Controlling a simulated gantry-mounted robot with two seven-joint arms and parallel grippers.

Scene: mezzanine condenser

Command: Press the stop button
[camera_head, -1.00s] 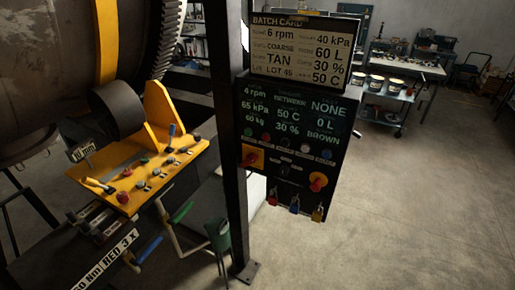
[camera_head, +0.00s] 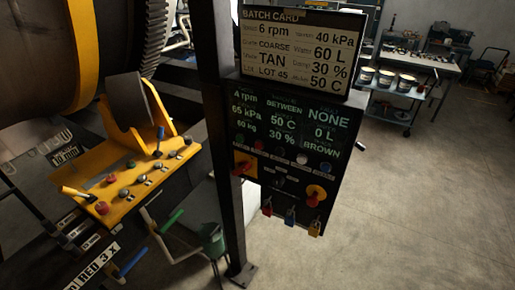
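The dark control panel (camera_head: 281,207) hangs beside a black post at the middle of the view. Below its readouts runs a row of small buttons: a green button (camera_head: 240,139), a red button (camera_head: 259,145), a white button (camera_head: 302,158) and a blue button (camera_head: 326,167). A red emergency-type knob (camera_head: 313,201) sits on a yellow plate at lower right, and a red rotary handle (camera_head: 240,169) on another yellow plate at left. The labels are too small to read, so I cannot tell which is marked stop. Neither gripper is in view.
The black post (camera_head: 228,160) stands directly left of the panel. A yellow console (camera_head: 125,185) with knobs and levers lies left, below a large drum (camera_head: 35,50). Padlocks (camera_head: 290,217) hang under the panel. A trolley with tubs (camera_head: 390,107) stands behind; floor at right is clear.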

